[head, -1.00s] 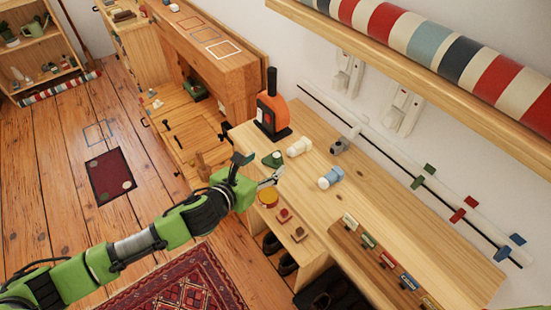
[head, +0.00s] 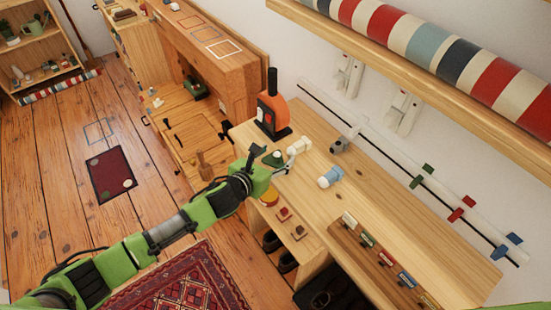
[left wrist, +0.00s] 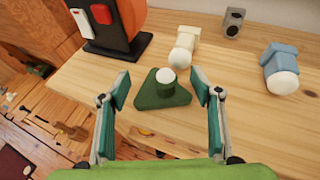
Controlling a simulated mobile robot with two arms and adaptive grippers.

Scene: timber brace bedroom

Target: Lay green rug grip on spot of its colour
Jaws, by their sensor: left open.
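The green rug grip (head: 272,159), a green triangular piece with a pale round-topped knob, stands on the wooden bench near its left edge. It also shows in the left wrist view (left wrist: 161,95). My left gripper (left wrist: 160,88) is open, with one finger on each side of the piece in that picture; I see no clear contact. In the head view the left gripper partly hides the piece. A dark red mat (head: 109,171) on the floor bears a dull green spot (head: 94,161) and a pale spot (head: 127,184). My right gripper is not in view.
A cream piece (head: 299,145) and a light blue piece (head: 330,177) stand to the right on the bench. An orange and black device (head: 271,110) stands behind. A patterned rug (head: 190,280) lies on the floor in front. The floor around the mat looks clear.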

